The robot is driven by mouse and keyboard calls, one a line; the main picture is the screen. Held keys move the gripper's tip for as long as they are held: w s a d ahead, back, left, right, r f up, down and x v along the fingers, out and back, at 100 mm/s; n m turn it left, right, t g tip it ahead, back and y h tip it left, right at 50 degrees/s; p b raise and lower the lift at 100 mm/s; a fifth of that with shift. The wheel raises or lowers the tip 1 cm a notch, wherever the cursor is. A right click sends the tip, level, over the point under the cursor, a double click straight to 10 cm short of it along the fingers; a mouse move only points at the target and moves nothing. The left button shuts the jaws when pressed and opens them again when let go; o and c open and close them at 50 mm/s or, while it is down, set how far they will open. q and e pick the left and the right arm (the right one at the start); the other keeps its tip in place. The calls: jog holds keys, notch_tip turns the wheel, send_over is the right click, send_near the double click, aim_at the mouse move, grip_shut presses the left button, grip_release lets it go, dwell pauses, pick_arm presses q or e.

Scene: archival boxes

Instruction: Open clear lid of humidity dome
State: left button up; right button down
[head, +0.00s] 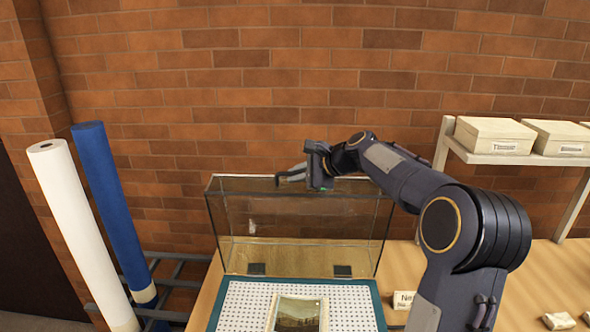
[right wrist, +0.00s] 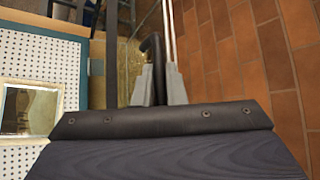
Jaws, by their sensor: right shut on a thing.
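The clear lid (head: 230,222) of the humidity dome stands raised at the back of its base, tilted open, with two dark hinges along its lower edge. The base has a teal rim (head: 378,308) and a white perforated floor (head: 240,300). My right gripper (head: 289,175) is at the lid's top edge. In the right wrist view its grey fingers (right wrist: 158,85) are shut on a black handle (right wrist: 152,52). A framed picture (head: 297,314) lies on the perforated floor and also shows in the right wrist view (right wrist: 30,108). My left gripper is not in view.
A brick wall (head: 250,80) rises close behind the lid. A white roll (head: 80,230) and a blue roll (head: 110,205) lean at the left. Pale boxes (head: 494,136) sit on a shelf at the right. Small labelled blocks (head: 558,321) lie on the wooden table (head: 545,275).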

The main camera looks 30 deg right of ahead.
jog(key=shift+f, duration=0.2)
jog(key=c, duration=1.5)
grip_release()
jog(key=shift+w, duration=0.1)
jog(key=b+v, duration=0.2)
jog(key=v, duration=0.6)
jog(key=shift+r, duration=0.15)
